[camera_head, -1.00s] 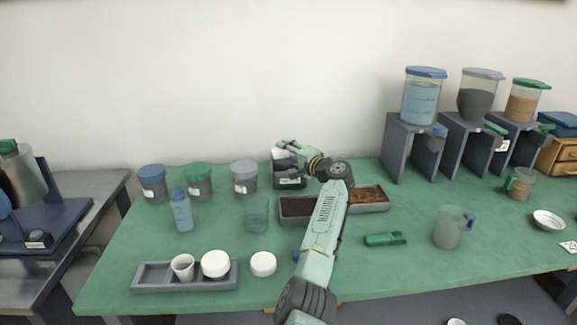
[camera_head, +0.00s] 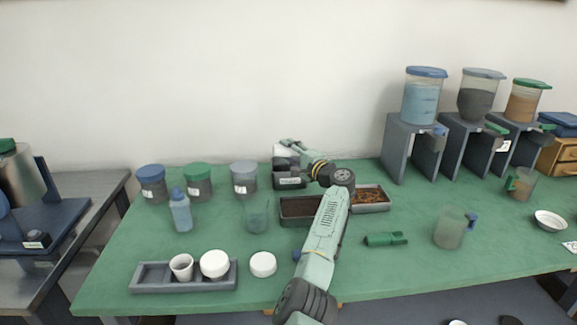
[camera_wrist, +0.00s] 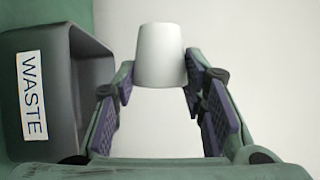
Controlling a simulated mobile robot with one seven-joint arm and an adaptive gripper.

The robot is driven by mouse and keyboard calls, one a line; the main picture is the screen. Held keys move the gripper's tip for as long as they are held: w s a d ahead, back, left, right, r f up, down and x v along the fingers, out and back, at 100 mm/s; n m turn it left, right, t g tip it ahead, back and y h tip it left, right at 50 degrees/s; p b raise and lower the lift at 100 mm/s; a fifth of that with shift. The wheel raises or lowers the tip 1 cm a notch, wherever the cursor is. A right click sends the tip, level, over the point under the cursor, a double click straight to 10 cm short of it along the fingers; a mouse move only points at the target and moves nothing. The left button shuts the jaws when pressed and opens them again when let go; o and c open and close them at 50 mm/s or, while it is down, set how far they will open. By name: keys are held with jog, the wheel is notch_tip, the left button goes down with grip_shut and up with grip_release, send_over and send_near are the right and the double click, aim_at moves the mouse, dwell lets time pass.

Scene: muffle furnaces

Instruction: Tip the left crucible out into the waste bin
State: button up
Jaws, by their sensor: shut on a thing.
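My gripper (camera_head: 292,148) is at the back of the green table, above the dark waste bin (camera_head: 291,182). In the wrist view my gripper (camera_wrist: 158,78) is shut on a white crucible (camera_wrist: 160,52), with its wider end towards the bottom of that picture. The bin (camera_wrist: 85,45), labelled WASTE, is beside it at the left of that view. In the head view the gripper mostly hides the crucible. Its inside is not visible. The grey crucible rack (camera_head: 150,287) at the front left has an empty left slot, an open white crucible (camera_head: 181,268) and a lidded one (camera_head: 214,264).
A loose white lid (camera_head: 263,264) lies right of the rack. Several lidded jars (camera_head: 199,186), a blue bottle (camera_head: 180,213) and a clear beaker (camera_head: 256,218) stand left of the bin. Metal trays (camera_head: 370,208) lie beneath my arm. A mug (camera_head: 449,230) stands to the right.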

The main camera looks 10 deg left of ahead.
jog(key=shift+d+r+m, duration=0.1)
jog(key=shift+d+m, duration=0.05)
jog(key=shift+m, duration=0.55)
jog(key=shift+b, duration=0.3)
jog(key=shift+w+d+m+t, duration=0.1)
jog(key=shift+m+t, duration=0.3)
jog(key=shift+s+d, duration=0.2)
jog(key=shift+s, duration=0.35)
